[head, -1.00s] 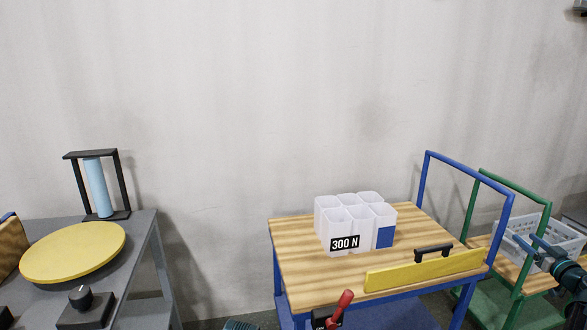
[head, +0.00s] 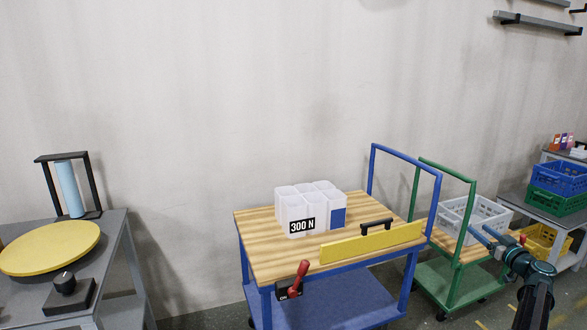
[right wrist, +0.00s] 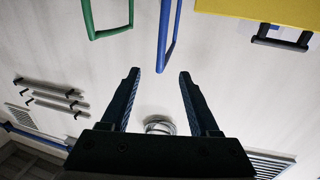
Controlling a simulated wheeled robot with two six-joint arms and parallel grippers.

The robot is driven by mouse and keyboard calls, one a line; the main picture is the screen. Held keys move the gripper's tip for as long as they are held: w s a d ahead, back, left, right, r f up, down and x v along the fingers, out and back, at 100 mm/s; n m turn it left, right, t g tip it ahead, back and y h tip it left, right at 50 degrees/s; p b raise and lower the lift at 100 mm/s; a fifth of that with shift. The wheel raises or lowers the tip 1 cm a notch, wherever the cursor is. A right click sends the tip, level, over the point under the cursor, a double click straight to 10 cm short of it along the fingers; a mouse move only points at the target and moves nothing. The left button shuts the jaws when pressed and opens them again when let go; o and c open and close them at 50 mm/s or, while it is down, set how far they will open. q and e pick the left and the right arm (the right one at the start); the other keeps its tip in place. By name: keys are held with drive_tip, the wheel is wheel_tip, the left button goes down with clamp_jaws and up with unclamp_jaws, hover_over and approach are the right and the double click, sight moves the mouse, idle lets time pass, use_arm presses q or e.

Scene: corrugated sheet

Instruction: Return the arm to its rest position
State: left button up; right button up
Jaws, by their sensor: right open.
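My right arm comes in at the lower right of the head view, with its gripper (head: 485,236) pointing left, in front of the green cart and the grey crate in the picture. In the right wrist view the two dark fingers of the gripper (right wrist: 158,85) stand apart with nothing between them. My left gripper is in neither view.
A blue cart (head: 255,265) with a wooden top carries white cups (head: 310,190) marked 300 N and a yellow board (head: 372,242). A green cart (head: 445,285) with a grey crate (head: 470,215) stands right of it. A grey table (head: 118,250) with a yellow disc (head: 50,248) is at left.

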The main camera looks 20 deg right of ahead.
drive_tip(key=w+a+f+n+g+y+p, duration=0.1)
drive_tip(key=w+a+g+y+p, duration=0.2)
drive_tip(key=a, duration=1)
drive_tip(key=w+a+f+n+g+y+p, duration=0.15)
drive_tip(key=w+a, duration=0.25)
drive_tip(key=a, duration=0.9)
drive_tip(key=w+a+n+g+y+p, duration=0.2)
drive_tip(key=w+a+y+p, duration=0.15)
drive_tip(key=a, duration=0.85)
drive_tip(key=s+a+g+p, duration=0.2)
drive_tip(key=a+g, duration=0.2)
drive_tip(key=a, duration=0.9)
drive_tip(key=s+a+f+n+g+h+p, duration=0.1)
drive_tip(key=s+a+g+p, duration=0.2)
drive_tip(key=s+a, duration=0.45)
drive_tip(key=s+a+g+p, duration=0.2)
drive_tip(key=s+a+p, duration=0.25)
drive_tip(key=a, duration=0.65)
drive_tip(key=s+a+r+g+h+p, duration=0.1)
drive_tip(key=s+a+h+p, duration=0.1)
drive_tip(key=s, duration=0.5)
drive_tip(key=s+a+r+g+h+p, duration=0.1)
drive_tip(key=s+a+r+h+p, duration=0.1)
drive_tip(key=s, duration=0.5)
drive_tip(key=shift+s+a+r+g+h, duration=0.2)
drive_tip(key=shift+s+a+g+h, duration=0.15)
drive_tip(key=shift+a+h, duration=0.6)
